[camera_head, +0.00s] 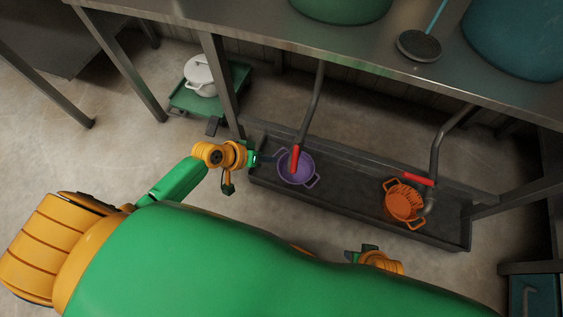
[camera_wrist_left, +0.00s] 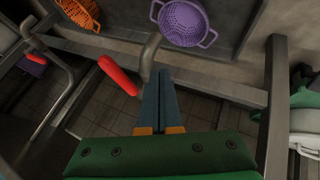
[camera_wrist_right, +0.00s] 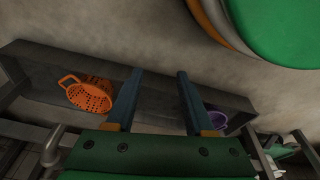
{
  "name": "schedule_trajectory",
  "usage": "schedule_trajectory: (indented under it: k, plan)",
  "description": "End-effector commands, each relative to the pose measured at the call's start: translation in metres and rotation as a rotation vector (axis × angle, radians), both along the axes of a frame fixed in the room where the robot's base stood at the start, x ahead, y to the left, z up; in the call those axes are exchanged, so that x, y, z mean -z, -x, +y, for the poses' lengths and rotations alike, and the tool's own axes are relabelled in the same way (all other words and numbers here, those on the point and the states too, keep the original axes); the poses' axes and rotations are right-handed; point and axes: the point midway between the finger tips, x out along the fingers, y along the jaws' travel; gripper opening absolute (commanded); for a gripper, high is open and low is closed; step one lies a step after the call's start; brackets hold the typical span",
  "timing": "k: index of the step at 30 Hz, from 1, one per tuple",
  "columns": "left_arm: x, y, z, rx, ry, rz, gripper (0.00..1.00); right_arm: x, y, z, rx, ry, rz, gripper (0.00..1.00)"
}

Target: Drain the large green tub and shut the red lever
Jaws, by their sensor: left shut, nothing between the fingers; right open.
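The large green tub (camera_head: 343,8) stands on the metal table, cut off by the top edge. A pipe (camera_head: 312,100) runs down from beneath that table part, with a red lever (camera_head: 295,158) at its lower end, lying roughly along the pipe. The lever also shows in the left wrist view (camera_wrist_left: 118,76). My left gripper (camera_head: 272,158) is shut and empty, just left of this lever; in its wrist view the fingers (camera_wrist_left: 158,76) appear beside the lever, with a gap. My right gripper (camera_wrist_right: 160,75) is open and empty, above the floor before the trough. Liquid is not visible.
A purple colander (camera_head: 298,170) and an orange colander (camera_head: 404,204) sit in the dark trough (camera_head: 345,205). A second red lever (camera_head: 418,179) is above the orange one. A teal tub (camera_head: 515,40) and strainer (camera_head: 419,45) are on the table; a white pot (camera_head: 200,78) stands left.

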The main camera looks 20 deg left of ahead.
Motion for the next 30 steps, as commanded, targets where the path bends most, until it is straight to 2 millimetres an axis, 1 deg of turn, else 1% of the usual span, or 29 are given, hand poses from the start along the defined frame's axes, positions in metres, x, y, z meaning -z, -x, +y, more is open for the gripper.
schedule_trajectory:
  k: [1, 3, 6, 9, 22, 27, 30]
  plan:
    - [-0.004, -0.001, -0.011, 0.002, 0.006, -0.001, 0.00, 0.002, 0.003, -0.001, 0.000, 0.001, 0.007, 0.53]
    - [-0.007, -0.003, -0.022, 0.001, 0.005, -0.003, 0.00, 0.003, 0.003, -0.001, -0.001, 0.001, 0.007, 0.53]
    - [-0.009, -0.004, -0.031, 0.001, 0.001, -0.002, 0.00, 0.002, 0.003, -0.001, -0.001, 0.002, 0.006, 0.53]
    - [-0.010, -0.005, -0.036, 0.000, 0.000, -0.001, 0.00, 0.002, 0.003, -0.001, -0.001, 0.002, 0.005, 0.53]
    - [-0.011, -0.005, -0.037, -0.008, 0.000, 0.000, 0.00, 0.001, 0.002, -0.001, -0.001, 0.001, 0.000, 0.53]
    - [-0.012, -0.004, -0.037, -0.047, 0.000, 0.001, 0.00, 0.015, 0.015, -0.004, -0.003, 0.007, 0.021, 0.53]
    - [-0.011, -0.004, -0.037, -0.062, 0.001, 0.000, 0.00, 0.020, 0.019, -0.004, -0.004, 0.008, 0.023, 0.53]
